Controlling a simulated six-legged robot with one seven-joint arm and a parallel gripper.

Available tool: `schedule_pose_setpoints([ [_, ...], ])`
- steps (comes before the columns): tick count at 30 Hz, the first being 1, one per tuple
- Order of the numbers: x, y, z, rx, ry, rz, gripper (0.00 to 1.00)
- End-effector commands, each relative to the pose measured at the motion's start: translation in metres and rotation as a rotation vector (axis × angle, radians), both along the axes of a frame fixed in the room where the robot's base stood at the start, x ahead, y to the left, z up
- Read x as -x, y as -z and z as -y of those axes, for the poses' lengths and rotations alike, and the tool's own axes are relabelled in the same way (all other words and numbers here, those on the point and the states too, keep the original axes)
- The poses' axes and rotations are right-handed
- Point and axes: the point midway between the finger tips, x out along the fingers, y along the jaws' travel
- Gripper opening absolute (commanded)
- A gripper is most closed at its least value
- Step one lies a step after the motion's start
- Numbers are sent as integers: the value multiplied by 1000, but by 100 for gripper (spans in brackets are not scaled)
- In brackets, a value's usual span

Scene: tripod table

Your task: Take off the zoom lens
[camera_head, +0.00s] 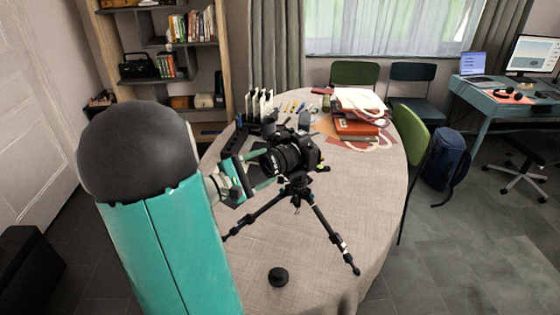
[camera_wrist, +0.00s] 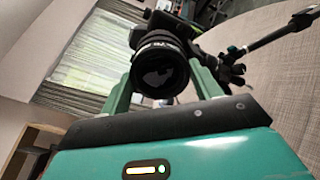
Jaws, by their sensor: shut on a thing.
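The black camera (camera_head: 308,150) stands on a black tripod (camera_head: 312,207) on the round table. Its zoom lens (camera_head: 284,159) points toward my arm and is joined to the camera body. My gripper (camera_head: 268,167) is shut on the zoom lens, with a green finger on either side of the barrel. In the wrist view, the dark front glass of the zoom lens (camera_wrist: 160,77) faces me between the fingers of my gripper (camera_wrist: 163,68). The camera body (camera_wrist: 178,18) is partly hidden behind the lens. The exact finger contact is hard to make out.
A small black round object (camera_head: 278,277) lies on the table (camera_head: 345,200) near the front. A black rack with white cards (camera_head: 258,105), several pens and a red-orange stack of books (camera_head: 357,125) are at the back. Chairs stand behind and right.

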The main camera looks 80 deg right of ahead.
Motion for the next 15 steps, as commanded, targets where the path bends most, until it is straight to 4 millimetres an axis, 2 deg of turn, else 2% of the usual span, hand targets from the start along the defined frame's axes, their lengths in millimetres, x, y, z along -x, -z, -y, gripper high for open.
schedule_pose_setpoints([
  [8, 0, -1, 0, -8, 0, -11, 38],
  [15, 0, -1, 0, -116, 2, -115, 38],
])
